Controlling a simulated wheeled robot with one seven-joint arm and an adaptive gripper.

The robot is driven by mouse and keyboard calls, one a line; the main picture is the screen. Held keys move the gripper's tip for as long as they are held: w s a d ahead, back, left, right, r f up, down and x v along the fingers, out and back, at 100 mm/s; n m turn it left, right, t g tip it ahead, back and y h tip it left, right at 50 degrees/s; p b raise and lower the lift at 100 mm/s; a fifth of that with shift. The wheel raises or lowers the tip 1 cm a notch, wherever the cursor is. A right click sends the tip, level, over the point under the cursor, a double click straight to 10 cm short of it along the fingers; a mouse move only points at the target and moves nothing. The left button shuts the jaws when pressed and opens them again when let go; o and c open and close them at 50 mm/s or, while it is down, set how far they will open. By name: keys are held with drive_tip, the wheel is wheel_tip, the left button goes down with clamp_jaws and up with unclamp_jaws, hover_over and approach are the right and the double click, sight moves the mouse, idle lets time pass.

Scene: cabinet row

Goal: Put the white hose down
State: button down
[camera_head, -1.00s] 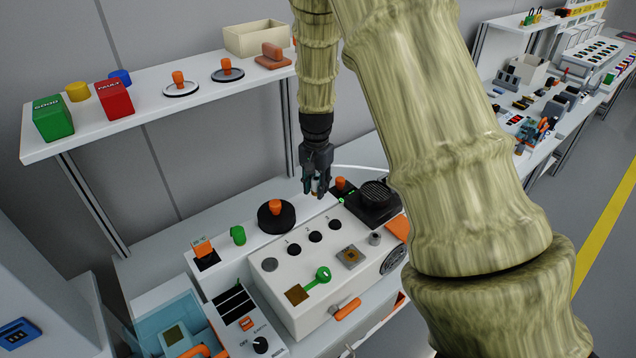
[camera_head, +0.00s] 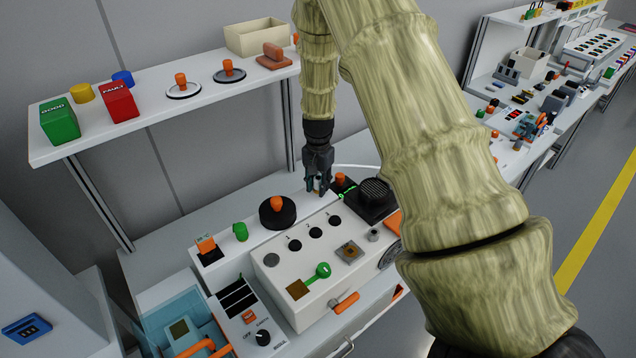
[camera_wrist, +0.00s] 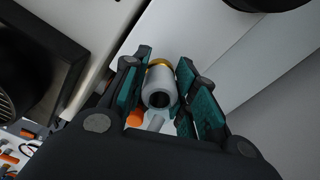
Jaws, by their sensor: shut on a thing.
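My gripper (camera_head: 318,186) points down over the back of the workbench, behind the white box. In the wrist view my gripper (camera_wrist: 160,90) is shut on a grey, hollow cylindrical fitting (camera_wrist: 159,86) with a brass-coloured ring at its far end, which I take to be the end of the hose. The white hose (camera_head: 352,166) shows in the head view as a thin curved line behind and to the right of the gripper. Most of it is hidden by my arm. I cannot tell whether the fitting touches the bench.
A white box (camera_head: 318,262) with black knobs and a green key stands in front of the gripper. A black disc with an orange knob (camera_head: 277,211) is to its left. A black grilled unit (camera_head: 372,198) is close on the right. A shelf (camera_head: 160,110) stands behind on the left.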

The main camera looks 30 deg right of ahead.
drive_tip(key=shift+f, duration=0.15)
drive_tip(key=shift+f, duration=0.3)
drive_tip(key=shift+f, duration=0.15)
drive_tip(key=c, duration=1.1)
unclamp_jaws()
drive_tip(key=shift+c, duration=0.2)
drive_tip(key=shift+w+r, duration=0.1)
drive_tip(key=shift+r, duration=0.55)
wheel_tip(320, 180, up, 12)
drive_tip(key=b, duration=0.3)
drive_tip(key=shift+a+f, duration=0.1)
